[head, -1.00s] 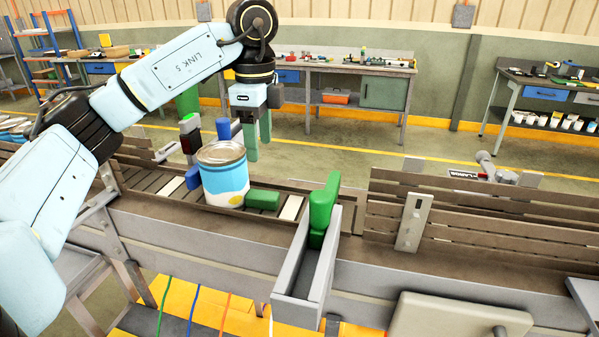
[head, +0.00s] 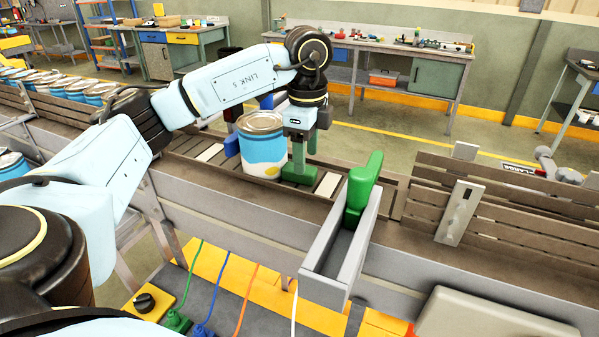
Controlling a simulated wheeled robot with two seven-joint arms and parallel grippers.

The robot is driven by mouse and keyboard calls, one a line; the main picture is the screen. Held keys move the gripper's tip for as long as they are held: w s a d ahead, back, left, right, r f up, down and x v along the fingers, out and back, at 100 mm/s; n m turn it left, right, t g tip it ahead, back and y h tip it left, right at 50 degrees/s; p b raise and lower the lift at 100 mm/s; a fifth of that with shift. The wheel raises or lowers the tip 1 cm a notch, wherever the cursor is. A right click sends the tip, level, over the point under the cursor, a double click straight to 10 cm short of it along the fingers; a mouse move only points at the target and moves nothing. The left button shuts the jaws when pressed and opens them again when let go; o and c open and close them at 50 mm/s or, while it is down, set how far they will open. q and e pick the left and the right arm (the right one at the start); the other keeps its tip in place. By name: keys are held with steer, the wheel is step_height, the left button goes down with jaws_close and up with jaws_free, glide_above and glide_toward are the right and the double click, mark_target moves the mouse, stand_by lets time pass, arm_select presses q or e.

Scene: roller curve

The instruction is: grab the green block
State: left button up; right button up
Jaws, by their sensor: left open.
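A green block (head: 292,179) lies on the conveyor just right of the blue and white paint can (head: 262,148). My left gripper (head: 300,160) points down at this block, with its greenish fingers around or right beside it. The jaws are open; similar colours make it hard to tell whether they touch the block. My right gripper is not in view.
A blue block (head: 232,144) is left of the can. Wooden slatted guards (head: 500,200) line the conveyor at right. Several paint cans (head: 75,88) stand on the line at far left. Workbenches (head: 390,60) are behind, well clear.

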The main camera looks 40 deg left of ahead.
arm_select(q)
step_height(320, 180, down, 3)
steer(key=shift+a+f, duration=0.1)
steer(key=shift+c, duration=0.3)
steer(key=c, duration=1)
